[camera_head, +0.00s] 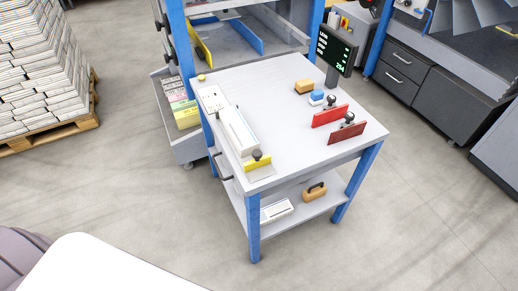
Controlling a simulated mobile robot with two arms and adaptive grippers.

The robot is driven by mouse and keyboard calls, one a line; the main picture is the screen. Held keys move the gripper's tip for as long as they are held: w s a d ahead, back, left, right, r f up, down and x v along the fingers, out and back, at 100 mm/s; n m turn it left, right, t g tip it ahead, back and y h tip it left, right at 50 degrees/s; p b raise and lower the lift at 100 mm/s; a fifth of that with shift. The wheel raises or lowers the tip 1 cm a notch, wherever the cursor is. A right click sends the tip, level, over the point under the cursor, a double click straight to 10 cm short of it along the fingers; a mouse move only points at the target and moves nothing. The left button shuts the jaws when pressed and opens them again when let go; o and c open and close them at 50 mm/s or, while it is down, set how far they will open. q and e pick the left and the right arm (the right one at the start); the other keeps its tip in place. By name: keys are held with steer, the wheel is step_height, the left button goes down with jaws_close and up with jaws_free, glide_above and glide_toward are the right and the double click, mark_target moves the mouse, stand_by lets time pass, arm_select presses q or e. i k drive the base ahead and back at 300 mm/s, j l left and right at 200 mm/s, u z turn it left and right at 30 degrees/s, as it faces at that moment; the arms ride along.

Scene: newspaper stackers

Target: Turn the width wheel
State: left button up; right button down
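No part is clearly marked as the width wheel, and I cannot tell which one it is. A blue-legged work table (270,95) stands in the middle. Red plates with black knobs stand at its right: a brighter one (328,117) and a darker one (346,135). A yellow plate (258,164) with a black knob is at the near left corner. Dark handles (221,174) stick out from the table's left side. A small yellow button (201,77) is at the far left corner. Neither gripper is in view.
A dark screen (335,51) stands at the table's far right. Paper stacks (40,65) sit on a wooden pallet (50,138) at left. Grey drawer cabinets (399,65) stand at right. The grey floor is open in front and to the right of the table.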

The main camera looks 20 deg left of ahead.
mark_target(173, 56)
steer(key=u, duration=1.25)
steer(key=i+j+z, duration=0.15)
steer(key=z, duration=0.15)
steer(key=i+j+z, duration=0.1)
steer(key=j+z, duration=0.5)
steer(key=i+j+z, duration=0.1)
steer(key=j, duration=0.75)
steer(key=i+j, duration=0.2)
steer(key=j, duration=0.65)
steer(key=i+j+z, duration=0.15)
steer(key=j, duration=0.65)
steer(key=j+z, duration=0.1)
steer(key=j, duration=0.75)
steer(key=i+j+z, duration=0.15)
steer(key=i+j, duration=0.15)
steer(key=j, duration=0.2)
